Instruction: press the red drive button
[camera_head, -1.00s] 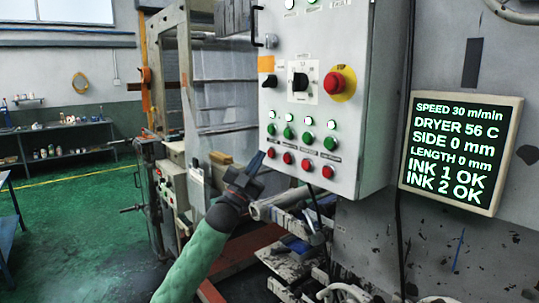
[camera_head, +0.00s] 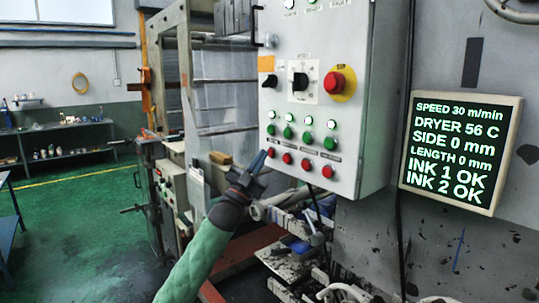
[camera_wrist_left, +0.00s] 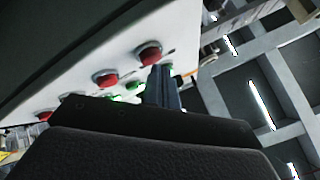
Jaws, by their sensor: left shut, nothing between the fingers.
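The grey control panel (camera_head: 318,30) carries a bottom row of several red buttons; the leftmost red button (camera_head: 271,153) is closest to my left gripper (camera_head: 262,158). The button labels are too small to read, so I cannot tell which is the drive button. My left gripper is shut and empty, its tip just left of that leftmost button; I cannot tell whether they touch. In the left wrist view, the shut fingers (camera_wrist_left: 162,88) point at the panel beside a red button (camera_wrist_left: 149,54), with another red button (camera_wrist_left: 105,78) to its left. My right gripper is out of view.
A row of green buttons (camera_head: 288,132) sits just above the red ones. A large red mushroom button (camera_head: 335,82) on a yellow disc and a black rotary switch (camera_head: 299,81) are higher up. A display screen (camera_head: 460,150) hangs to the right. Machine rails lie below the panel.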

